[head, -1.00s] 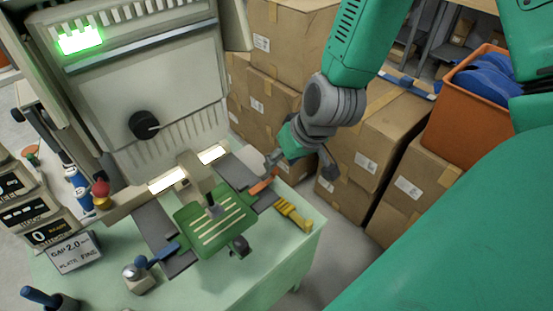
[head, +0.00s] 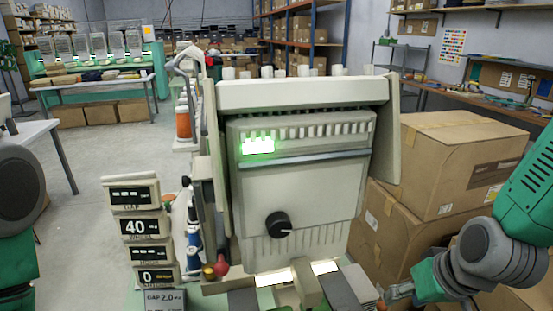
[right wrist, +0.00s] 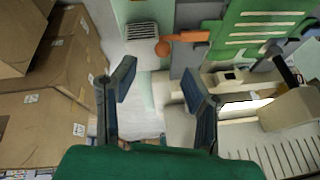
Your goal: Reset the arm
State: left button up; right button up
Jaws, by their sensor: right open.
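My right arm comes in from the right in the head view, and its gripper (head: 402,291) is low in front of the machine, beside its right side. In the right wrist view the two dark fingers of the right gripper (right wrist: 158,88) stand wide apart with nothing between them. An orange-handled tool (right wrist: 185,38) and a green slotted plate (right wrist: 262,30) lie beyond the fingertips, apart from them. Part of my left arm shows at the left edge of the head view; its gripper is out of view.
The pale embroidery machine (head: 300,185) with a black knob stands in the middle. Display boxes (head: 140,225) are to its left. Stacked cardboard boxes (head: 450,165) are close to my right arm. Open floor (head: 100,190) lies to the left.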

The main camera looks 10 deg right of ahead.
jog(key=s+f+n+g+h, duration=0.15)
jog(key=s+f+g, duration=0.35)
jog(key=s+f, duration=1.55)
jog(key=w+a+f+n+b, duration=0.1)
jog(key=w+f+b, duration=0.3)
jog(key=f+b, duration=0.2)
jog(key=shift+f+t, duration=0.4)
jog(key=shift+a, duration=0.1)
